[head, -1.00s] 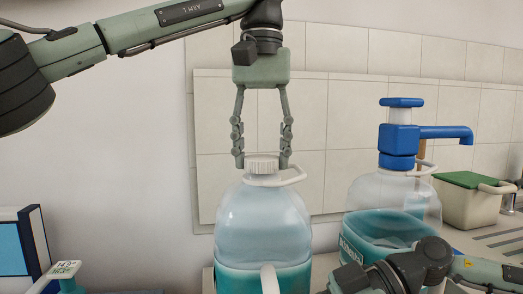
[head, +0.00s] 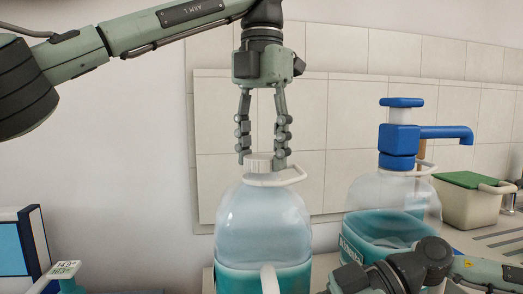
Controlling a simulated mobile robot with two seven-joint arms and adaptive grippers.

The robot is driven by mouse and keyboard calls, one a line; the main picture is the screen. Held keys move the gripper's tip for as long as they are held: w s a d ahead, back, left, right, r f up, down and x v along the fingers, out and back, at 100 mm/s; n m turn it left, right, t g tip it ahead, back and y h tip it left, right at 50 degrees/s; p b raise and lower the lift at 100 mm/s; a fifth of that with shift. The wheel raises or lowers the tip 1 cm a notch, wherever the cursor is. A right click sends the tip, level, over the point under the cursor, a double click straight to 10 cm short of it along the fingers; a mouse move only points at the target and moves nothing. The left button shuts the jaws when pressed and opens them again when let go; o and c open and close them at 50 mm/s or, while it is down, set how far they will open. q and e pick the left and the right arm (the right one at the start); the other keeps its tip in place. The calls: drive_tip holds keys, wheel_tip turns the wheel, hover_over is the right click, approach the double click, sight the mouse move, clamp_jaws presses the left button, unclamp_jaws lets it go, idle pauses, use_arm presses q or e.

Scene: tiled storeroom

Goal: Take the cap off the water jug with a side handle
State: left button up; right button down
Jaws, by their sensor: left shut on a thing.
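The water jug with a side handle (head: 262,228) stands upright in the middle of the head view, clear above and teal in its lower part. Its white side handle (head: 269,279) shows low at the front, and a white loop (head: 293,176) sits at its neck. The white ribbed cap (head: 260,164) is on the jug's mouth. My left gripper (head: 262,160) points straight down from above and is shut on the cap, one finger on each side. My right arm shows at the lower right, but its fingers cannot be made out.
A second jug (head: 375,205) with a blue pump (head: 398,140) stands to the right. Behind it is a beige bin with a green lid (head: 465,181) on the counter. A tiled wall (head: 340,110) is close behind. A dark-framed box (head: 22,250) is at the lower left.

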sight(262, 156)
use_arm(q)
drive_tip(key=n, duration=0.5)
use_arm(e)
drive_tip(key=shift+w, duration=0.1)
use_arm(q)
drive_tip(key=n, duration=1.3)
drive_tip(key=shift+a+r+n, duration=0.1)
drive_tip(key=shift+n, duration=0.2)
drive_tip(key=shift+r, duration=0.15)
drive_tip(key=shift+r, duration=0.95)
drive_tip(key=shift+r, duration=2.05)
use_arm(e)
drive_tip(key=c, duration=1.3)
unclamp_jaws()
drive_tip(key=shift+c, duration=0.2)
